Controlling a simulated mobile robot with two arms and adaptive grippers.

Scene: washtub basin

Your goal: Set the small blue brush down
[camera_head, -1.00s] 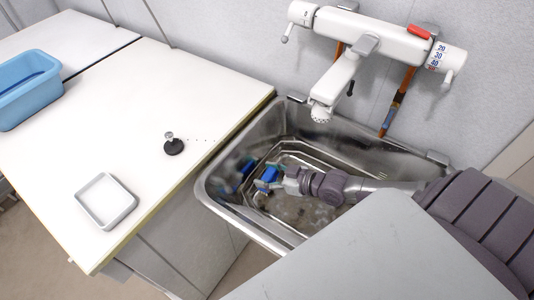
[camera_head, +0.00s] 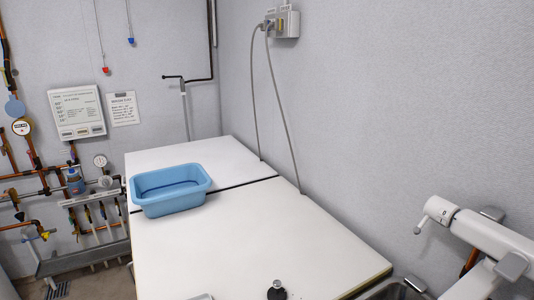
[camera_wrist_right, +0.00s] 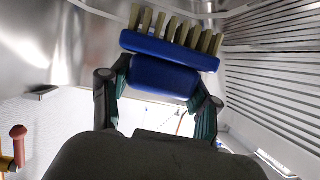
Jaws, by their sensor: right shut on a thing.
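The small blue brush (camera_wrist_right: 165,75) shows in the right wrist view, with a blue body and a row of pale bristle tufts along its top. My right gripper (camera_wrist_right: 160,88) is shut on it, one finger on each side of the blue body. The brush is seen against shiny metal, and I cannot tell whether it touches anything beyond the fingers. In the head view neither the brush nor my right gripper shows. My left gripper is in neither view.
A light blue tub (camera_head: 170,192) stands on the white worktop (camera_head: 235,245). A small black knob (camera_head: 277,292) sits near the worktop's front. Much of the worktop is clear.

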